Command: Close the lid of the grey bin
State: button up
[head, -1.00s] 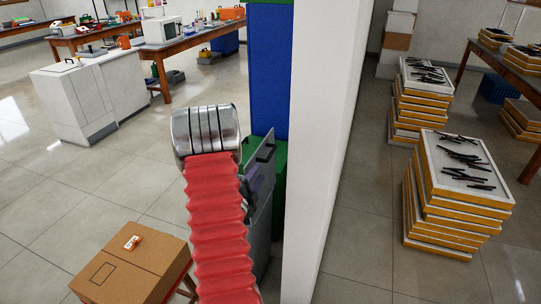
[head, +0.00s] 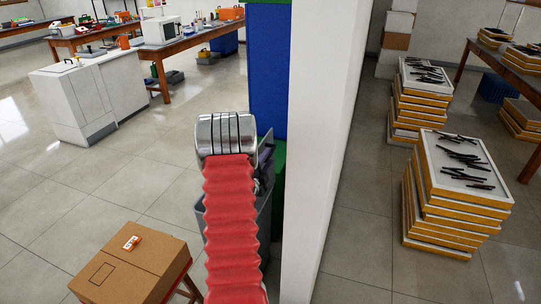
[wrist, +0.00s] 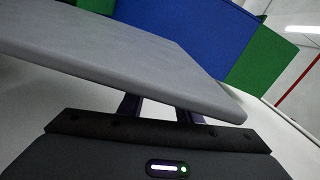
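The grey bin (head: 264,218) stands against the white wall, largely hidden behind my red-sleeved arm in the head view. Its grey lid (wrist: 120,50) fills much of the wrist view as a tilted slab, close in front of my gripper; in the head view I cannot make the lid out clearly. My gripper (wrist: 158,108) has its two dark fingers apart with a gap between them. The lid's edge covers the fingertips, so I cannot tell whether they touch it. In the head view my gripper is mostly hidden behind the arm's metal joint.
A white wall (head: 325,130) is close on the right of the bin. A blue panel (head: 266,70) rises behind it. A cardboard box (head: 130,262) stands at the lower left. Stacked trays (head: 455,190) are beyond the wall.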

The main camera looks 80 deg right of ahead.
aim_at(270, 155)
jog(key=shift+s+d, duration=0.15)
jog(key=shift+d, duration=1.75)
jog(key=shift+c, duration=0.2)
jog(key=c, duration=0.7)
jog(key=shift+f, duration=0.1)
grip_shut()
